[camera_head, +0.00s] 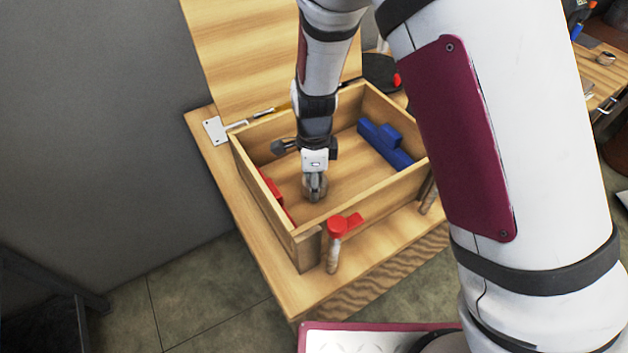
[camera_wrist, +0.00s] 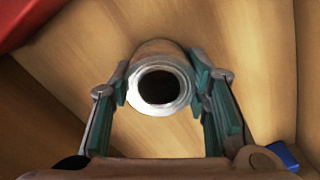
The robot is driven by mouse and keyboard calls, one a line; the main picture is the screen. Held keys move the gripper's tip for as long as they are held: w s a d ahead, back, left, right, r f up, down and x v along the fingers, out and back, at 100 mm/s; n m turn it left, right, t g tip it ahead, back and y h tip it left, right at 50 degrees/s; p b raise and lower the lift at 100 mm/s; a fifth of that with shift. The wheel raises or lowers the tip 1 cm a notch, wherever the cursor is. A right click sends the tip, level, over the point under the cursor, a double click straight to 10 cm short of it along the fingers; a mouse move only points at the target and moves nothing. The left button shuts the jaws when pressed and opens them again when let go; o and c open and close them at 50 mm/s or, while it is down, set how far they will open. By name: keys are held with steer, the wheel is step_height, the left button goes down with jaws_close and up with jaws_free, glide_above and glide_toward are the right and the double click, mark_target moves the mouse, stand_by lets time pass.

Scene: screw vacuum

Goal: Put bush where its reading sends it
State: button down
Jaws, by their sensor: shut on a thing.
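The bush is a short hollow cylinder with a pale metal rim (camera_wrist: 177,105), a dark bore and a brownish outer side. In the wrist view it sits between the teal pads of my gripper (camera_wrist: 160,86), which is shut on it from both sides. In the head view my gripper (camera_head: 315,186) points down inside an open wooden box (camera_head: 370,201), left of its middle and low near the floor. The bush is small there and mostly hidden by the fingers. I cannot tell whether it touches the floor.
A red piece (camera_head: 272,187) lies along the box's left wall, and blue blocks (camera_head: 383,146) lie along the right. The lid (camera_head: 270,55) stands open behind. The box floor between the coloured pieces is clear.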

steer(key=shift+f, duration=0.15)
steer(key=c, duration=0.9)
jaws_free()
steer(key=s+d+r+n+y+p, duration=0.15)
steer(key=d+r, duration=0.25)
steer(key=r, duration=0.7)
steer(key=s+d+r+n, duration=0.2)
steer(key=d+r+n, duration=0.1)
steer(key=r, duration=0.8)
steer(key=s+d+r+n+t, duration=0.1)
steer(key=s+d+r+n, duration=0.2)
steer(key=s, duration=0.3)
steer(key=s+d+r+n+t+h, duration=0.1)
steer(key=s+d+r+n, duration=0.2)
steer(key=s+d+n, duration=0.2)
steer(key=s+d+r+n+t, duration=0.2)
steer(key=s+d+r+n, duration=0.1)
steer(key=s+d, duration=0.3)
steer(key=shift+s+n+h, duration=0.25)
steer(key=shift+s+n, duration=0.4)
steer(key=shift+n, duration=0.2)
